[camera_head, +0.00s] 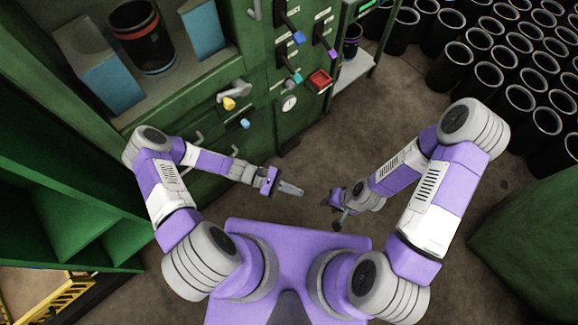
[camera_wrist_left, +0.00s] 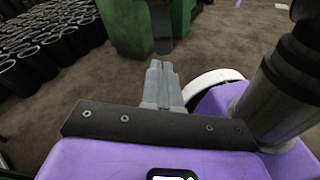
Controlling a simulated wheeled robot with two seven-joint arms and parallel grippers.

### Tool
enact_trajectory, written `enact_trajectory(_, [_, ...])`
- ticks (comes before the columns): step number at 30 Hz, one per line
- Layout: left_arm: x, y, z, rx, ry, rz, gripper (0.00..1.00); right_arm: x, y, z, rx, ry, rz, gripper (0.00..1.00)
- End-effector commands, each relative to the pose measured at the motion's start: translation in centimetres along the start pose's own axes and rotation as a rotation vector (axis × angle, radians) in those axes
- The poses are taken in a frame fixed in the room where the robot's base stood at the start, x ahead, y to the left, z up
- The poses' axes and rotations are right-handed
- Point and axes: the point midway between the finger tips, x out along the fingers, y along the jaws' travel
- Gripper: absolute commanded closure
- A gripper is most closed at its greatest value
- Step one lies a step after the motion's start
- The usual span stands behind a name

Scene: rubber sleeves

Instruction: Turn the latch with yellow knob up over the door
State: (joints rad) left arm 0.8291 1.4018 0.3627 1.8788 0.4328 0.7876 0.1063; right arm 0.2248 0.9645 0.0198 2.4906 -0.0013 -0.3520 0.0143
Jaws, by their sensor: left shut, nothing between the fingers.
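The yellow knob (camera_head: 229,103) sits on a pale latch (camera_head: 236,91) on the front of the green cabinet (camera_head: 262,60), left of centre in the head view. The knob is at the latch's lower left side. My left gripper (camera_head: 291,189) is shut and empty, in the air in front of the cabinet, below and right of the knob and apart from it. Its closed fingers (camera_wrist_left: 162,88) also show in the left wrist view, where the latch is not seen. My right gripper (camera_head: 331,214) hangs to the right of the left one, its fingers apart and empty.
Blue (camera_head: 298,38), purple (camera_head: 332,54) and teal (camera_head: 295,78) handled levers, a red box (camera_head: 319,79) and a round gauge (camera_head: 289,103) are on the cabinet right of the latch. A blue-tipped handle (camera_head: 245,123) is below it. Black sleeves (camera_head: 488,76) stand at right.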

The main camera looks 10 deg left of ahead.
Motion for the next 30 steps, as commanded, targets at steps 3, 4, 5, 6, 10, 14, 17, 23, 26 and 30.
enact_trajectory(3, [0.6, -1.4, -0.3, 0.037, 0.077, -0.082, 1.0, 0.0, 0.0, 0.0, 0.0, 0.0, 0.0, 0.62])
enact_trajectory(4, [0.7, -2.0, -0.5, 0.056, 0.114, -0.117, 1.0, 0.0, 0.0, 0.0, 0.0, 0.0, 0.0, 0.62])
enact_trajectory(5, [0.8, -2.7, -0.7, 0.08, 0.155, -0.158, 1.0, 0.0, 0.0, 0.0, 0.0, 0.0, 0.0, 0.62])
enact_trajectory(6, [0.8, -3.6, -1.0, 0.119, 0.219, -0.217, 1.0, 0.0, 0.0, 0.0, 0.0, 0.0, 0.0, 0.62])
enact_trajectory(10, [-0.6, -6.2, -2.0, 0.301, 0.452, -0.414, 1.0, 0.0, 0.0, 0.0, 0.0, 0.0, 0.0, 0.62])
enact_trajectory(14, [-2.9, -6.8, -2.3, 0.517, 0.655, -0.557, 1.0, 0.0, 0.0, 0.0, 0.0, 0.0, 0.0, 0.62])
enact_trajectory(17, [-4.4, -6.2, -1.9, 0.668, 0.769, -0.619, 1.0, 0.0, 0.0, 0.0, 0.0, 0.0, 0.0, 0.62])
enact_trajectory(23, [-5.7, -4.9, -0.9, 0.842, 0.884, -0.66, 1.0, 0.0, 0.0, 0.0, 0.0, 0.0, 0.0, 0.62])
enact_trajectory(26, [-6.0, -4.6, -0.8, 0.864, 0.9, -0.662, 1.0, 0.0, 0.0, 0.0, 0.0, 0.0, 0.0, 0.62])
enact_trajectory(30, [-5.9, -4.6, -0.8, 0.864, 0.901, -0.662, 1.0, 0.0, 0.0, 0.0, 0.0, 0.0, 0.0, 0.62])
